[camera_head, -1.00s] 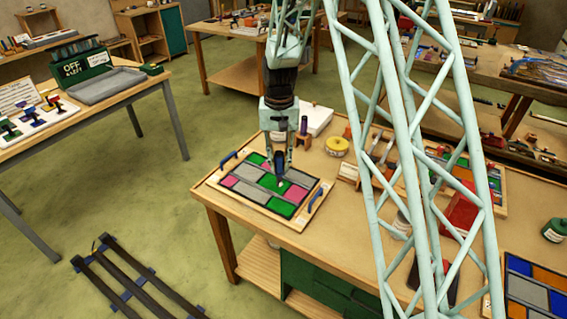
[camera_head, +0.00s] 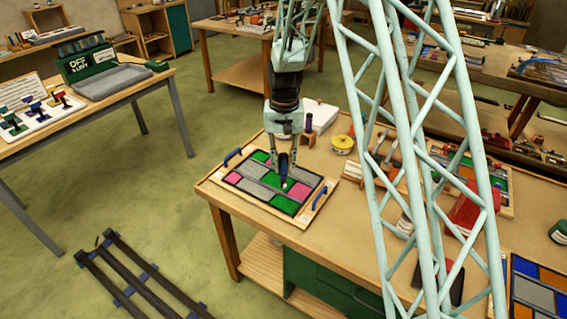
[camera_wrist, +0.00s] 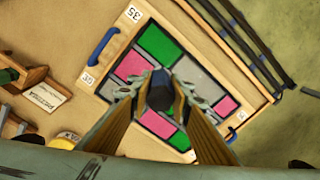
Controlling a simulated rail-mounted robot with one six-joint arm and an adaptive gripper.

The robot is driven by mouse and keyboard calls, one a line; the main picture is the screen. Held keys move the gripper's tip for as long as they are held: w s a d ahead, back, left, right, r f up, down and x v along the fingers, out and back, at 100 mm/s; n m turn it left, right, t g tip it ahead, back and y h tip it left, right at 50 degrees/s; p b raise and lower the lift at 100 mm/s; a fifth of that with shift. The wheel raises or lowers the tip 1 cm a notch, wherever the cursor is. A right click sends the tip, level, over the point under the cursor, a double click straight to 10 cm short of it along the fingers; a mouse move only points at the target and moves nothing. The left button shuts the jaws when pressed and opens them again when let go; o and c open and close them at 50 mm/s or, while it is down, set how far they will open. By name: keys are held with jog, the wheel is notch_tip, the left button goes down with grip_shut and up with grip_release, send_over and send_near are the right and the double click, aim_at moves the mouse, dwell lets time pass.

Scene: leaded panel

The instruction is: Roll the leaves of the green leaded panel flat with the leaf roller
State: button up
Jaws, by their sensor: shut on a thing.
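The leaded panel (camera_head: 262,188) lies flat in a wooden board near the bench's left corner. It has green, pink and grey panes between dark leads; the wrist view shows it tilted, with a green pane (camera_wrist: 159,45) and pink panes. My gripper (camera_head: 284,158) points down over the panel and is shut on a dark, round-topped tool, the leaf roller (camera_wrist: 160,90). The roller's lower end is over the panel's middle to right part. The gripper hides its working end, so I cannot tell whether it touches the leads.
Blue handles (camera_head: 232,157) stand on two sides of the board. A yellow-lidded tin (camera_head: 342,144), a white box (camera_head: 321,114) and small wooden blocks stand behind and right of it. Another orange and blue panel (camera_head: 537,290) lies far right. My lattice column crosses the right side.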

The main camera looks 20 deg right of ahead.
aim_at(284, 172)
jog(key=shift+f+b, duration=0.55)
jog(key=shift+f, duration=0.85)
jog(key=shift+f, duration=0.45)
dwell(2.3)
jog(key=shift+w+a, duration=0.3)
jog(key=shift+w+a, duration=0.25)
jog(key=shift+w+a, duration=0.2)
jog(key=shift+w, duration=0.1)
dwell(0.7)
jog(key=shift+w+a, duration=0.5)
jog(key=shift+w, duration=0.05)
jog(key=shift+w+a, duration=0.2)
dwell(0.5)
jog(key=shift+w+a, duration=0.55)
jog(key=shift+w, duration=0.1)
dwell(0.4)
